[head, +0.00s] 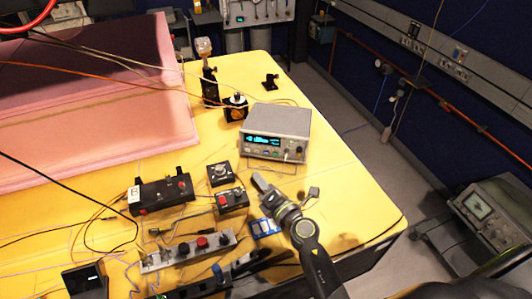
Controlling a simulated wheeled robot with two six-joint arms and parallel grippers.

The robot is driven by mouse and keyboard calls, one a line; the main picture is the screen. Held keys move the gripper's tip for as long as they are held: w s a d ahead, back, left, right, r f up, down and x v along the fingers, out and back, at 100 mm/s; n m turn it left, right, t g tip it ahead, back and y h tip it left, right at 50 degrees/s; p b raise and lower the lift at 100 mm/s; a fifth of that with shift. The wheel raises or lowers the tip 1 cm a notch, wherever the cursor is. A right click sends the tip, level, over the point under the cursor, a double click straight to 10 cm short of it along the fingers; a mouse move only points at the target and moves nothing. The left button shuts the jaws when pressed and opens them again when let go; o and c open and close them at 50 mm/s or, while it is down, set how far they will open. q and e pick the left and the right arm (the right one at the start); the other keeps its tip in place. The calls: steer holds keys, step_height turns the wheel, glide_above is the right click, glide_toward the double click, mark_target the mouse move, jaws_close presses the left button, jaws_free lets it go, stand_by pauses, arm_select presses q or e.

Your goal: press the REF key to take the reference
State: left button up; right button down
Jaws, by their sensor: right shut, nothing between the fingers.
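A grey bench instrument (277,122) stands on the yellow table, with a lit blue-green display (263,140) and a row of small buttons and knobs on its front. The button labels are too small to read, so I cannot tell which one is REF. My right gripper (259,180) is shut and empty, just in front of and below the instrument's front panel. It looks apart from the buttons. My left gripper is not in view.
Black boxes with knobs (163,194) and a grey strip with several knobs (187,250) crowd the table left of my right arm. A blue and white item (265,228) lies beside the arm. Cables cross the left side. The table's right part is clear.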

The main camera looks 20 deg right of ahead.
mark_target(266, 153)
steer(key=w+d+b, duration=0.1)
steer(key=w, duration=0.1)
steer(key=w+d+f+b, duration=0.1)
steer(key=w, duration=0.1)
steer(key=w+d+b, duration=0.1)
steer(key=w, duration=0.1)
steer(key=shift+w+d+f, duration=0.3)
steer(key=shift+w+d, duration=0.05)
steer(key=shift+d, duration=0.05)
steer(key=shift+w+d, duration=0.3)
steer(key=shift+w, duration=0.1)
steer(key=shift+w, duration=0.15)
stand_by(1.5)
steer(key=shift+w+d+f, duration=0.1)
steer(key=shift+w+d, duration=0.1)
steer(key=shift+w, duration=0.05)
steer(key=shift+w+d, duration=0.15)
steer(key=shift+w, duration=0.05)
stand_by(0.7)
stand_by(0.3)
steer(key=shift+s+a, duration=0.4)
steer(key=shift+s, duration=0.25)
